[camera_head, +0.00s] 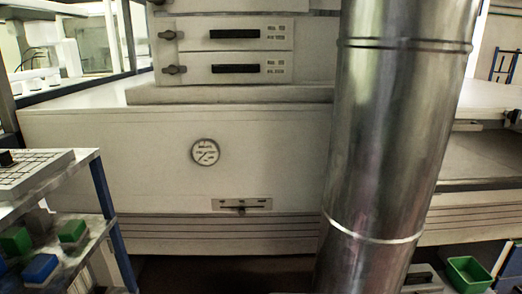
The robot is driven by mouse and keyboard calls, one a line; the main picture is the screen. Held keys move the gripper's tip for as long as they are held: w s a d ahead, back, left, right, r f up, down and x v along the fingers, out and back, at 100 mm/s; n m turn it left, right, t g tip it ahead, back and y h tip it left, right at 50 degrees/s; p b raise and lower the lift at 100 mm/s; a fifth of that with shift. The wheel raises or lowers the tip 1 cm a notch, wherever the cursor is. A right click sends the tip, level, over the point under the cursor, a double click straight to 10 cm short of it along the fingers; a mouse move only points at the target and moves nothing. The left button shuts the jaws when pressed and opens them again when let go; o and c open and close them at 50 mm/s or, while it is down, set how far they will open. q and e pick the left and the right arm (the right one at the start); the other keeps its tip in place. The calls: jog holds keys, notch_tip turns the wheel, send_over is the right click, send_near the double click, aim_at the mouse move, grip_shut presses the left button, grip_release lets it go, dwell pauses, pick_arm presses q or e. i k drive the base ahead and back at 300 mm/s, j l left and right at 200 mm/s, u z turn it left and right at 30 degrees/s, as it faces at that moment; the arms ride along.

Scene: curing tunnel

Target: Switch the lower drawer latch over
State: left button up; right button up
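Two white drawers are stacked at the top centre of the head view. The lower drawer (205,73) has a dark slot-like handle (235,69) and a small dark latch (174,70) at its left end. The latch's knob looks turned sideways, roughly level. The upper drawer (200,40) carries a similar latch (167,35). Neither of my grippers is in view.
A large shiny metal cylinder (395,140) stands close on the right and hides part of the white machine. The machine front (120,160) has a round gauge (205,152) and a small slider plate (242,204). A shelf cart (90,170) with green and blue bins stands left.

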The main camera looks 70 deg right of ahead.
aim_at(172, 70)
jog(key=z, duration=1.5)
